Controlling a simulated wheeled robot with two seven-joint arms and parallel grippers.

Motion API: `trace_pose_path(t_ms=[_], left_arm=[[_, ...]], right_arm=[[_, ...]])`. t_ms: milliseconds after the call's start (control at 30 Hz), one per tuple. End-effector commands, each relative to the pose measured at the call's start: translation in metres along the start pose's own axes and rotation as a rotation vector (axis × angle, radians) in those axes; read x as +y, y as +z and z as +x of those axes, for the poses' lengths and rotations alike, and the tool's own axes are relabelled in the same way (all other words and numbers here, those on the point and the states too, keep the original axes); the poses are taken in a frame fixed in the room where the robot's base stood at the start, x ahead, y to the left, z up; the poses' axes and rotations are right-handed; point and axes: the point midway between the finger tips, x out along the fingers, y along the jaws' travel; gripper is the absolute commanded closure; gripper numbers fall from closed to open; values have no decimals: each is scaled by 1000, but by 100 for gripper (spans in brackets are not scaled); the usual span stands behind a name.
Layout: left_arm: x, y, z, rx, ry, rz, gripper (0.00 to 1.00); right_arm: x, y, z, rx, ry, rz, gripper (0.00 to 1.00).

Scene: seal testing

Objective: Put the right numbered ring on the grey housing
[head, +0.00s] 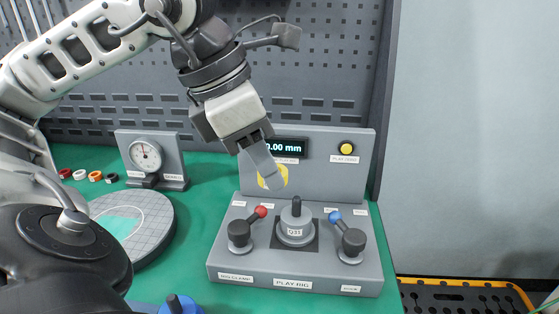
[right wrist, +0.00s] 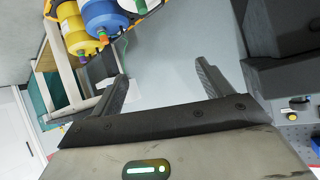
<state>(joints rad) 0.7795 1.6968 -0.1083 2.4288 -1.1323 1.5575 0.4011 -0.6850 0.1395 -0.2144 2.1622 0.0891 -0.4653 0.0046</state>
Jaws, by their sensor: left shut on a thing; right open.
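The grey housing (head: 296,231), with a small printed label and a dark post on top, stands in the middle of the grey rig (head: 247,272). My left gripper (head: 268,172) is above and left of the housing, pointing down and apart from it. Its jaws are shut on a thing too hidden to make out. A yellow round shape (head: 284,172) shows behind its fingers; I cannot tell if it is on the panel or held. Several small rings, among them a red one (head: 65,173) and an orange one (head: 95,176), lie at the left. My right gripper (right wrist: 165,88) is open and empty.
A red-knobbed lever (head: 240,232) and a blue-knobbed lever (head: 351,242) flank the housing. Behind stands a panel with a display (head: 290,148) and yellow button (head: 347,148). A dial gauge (head: 146,155) and round plate (head: 160,220) are left. A blue drum (right wrist: 103,22) shows in the right wrist view.

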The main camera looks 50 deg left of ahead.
Motion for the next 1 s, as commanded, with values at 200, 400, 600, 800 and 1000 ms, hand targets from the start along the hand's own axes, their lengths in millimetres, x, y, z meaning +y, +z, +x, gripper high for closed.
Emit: trace_pose_path(t_ms=[200,400,600,800,1000], left_arm=[[-17,-7,-15,-2,1,0,94],[-5,8,-10,-11,-22,2,94],[37,35,23,-25,-36,0,94],[73,39,64,-13,-19,-3,94],[88,35,86,0,-3,0,94]], right_arm=[[0,-2,-2,0,0,1,21],[-1,-7,-6,-7,4,-5,21],[1,-7,-12,-32,17,-25,21],[2,-8,-14,-49,25,-42,21],[4,-9,-13,-53,28,-59,21]])
